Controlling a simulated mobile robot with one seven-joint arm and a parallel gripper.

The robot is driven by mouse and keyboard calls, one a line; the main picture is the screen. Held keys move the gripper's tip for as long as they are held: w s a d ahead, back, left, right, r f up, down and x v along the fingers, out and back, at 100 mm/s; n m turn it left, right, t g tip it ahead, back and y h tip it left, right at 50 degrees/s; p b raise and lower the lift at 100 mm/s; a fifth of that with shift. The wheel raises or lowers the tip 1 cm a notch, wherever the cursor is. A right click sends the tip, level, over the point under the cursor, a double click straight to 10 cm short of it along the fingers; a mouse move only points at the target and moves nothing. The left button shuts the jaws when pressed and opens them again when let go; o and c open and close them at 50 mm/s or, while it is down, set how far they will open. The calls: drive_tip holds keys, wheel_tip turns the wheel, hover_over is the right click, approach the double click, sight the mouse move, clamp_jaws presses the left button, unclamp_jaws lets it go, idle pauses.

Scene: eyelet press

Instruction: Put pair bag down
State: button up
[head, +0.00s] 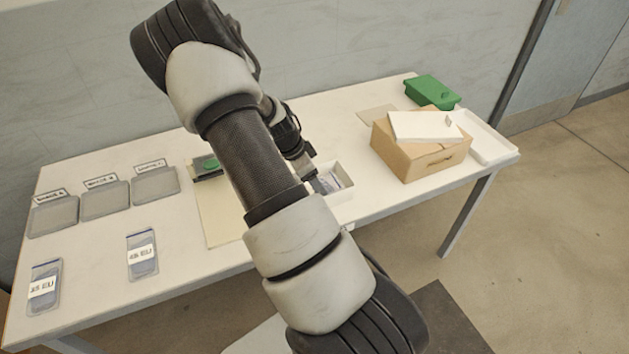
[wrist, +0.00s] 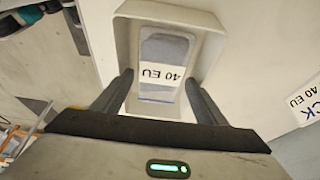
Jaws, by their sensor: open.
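A clear pair bag with a grey-blue content and a white "40 EU" label (wrist: 162,73) lies in a shallow white open box (wrist: 208,45). In the head view the white box (head: 343,168) stands near the table's front edge, and part of the bag (head: 330,182) shows inside it. My gripper (wrist: 158,82) is open, with one finger on each side of the bag's near part. The fingers appear apart from the bag. In the head view my arm hides part of the box and the table behind it.
Two labelled bags (head: 43,284) (head: 141,254) lie at the left, before several grey trays (head: 104,198). A small device with a green top (head: 207,165) stands behind my arm. A cardboard box (head: 420,157), green box (head: 432,92) and white tray (head: 490,143) are at right.

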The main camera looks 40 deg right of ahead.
drive_tip(key=a+r+n+t+y+p, duration=0.1)
drive_tip(key=a+r+n, duration=0.1)
drive_tip(key=a+r, duration=0.55)
drive_tip(key=a+r+n+y+p, duration=0.15)
drive_tip(key=a+r, duration=0.25)
drive_tip(key=r, duration=0.7)
drive_tip(key=s+a+r+n+t+y, duration=0.2)
drive_tip(key=s+a+r+n+t, duration=0.3)
drive_tip(key=s+a+r+n, duration=1)
wheel_tip(320, 180, up, 2)
drive_tip(key=shift+s+a+r+n+t, duration=0.15)
drive_tip(key=shift+s+a+n+t, duration=0.2)
drive_tip(key=shift+s+n, duration=0.8)
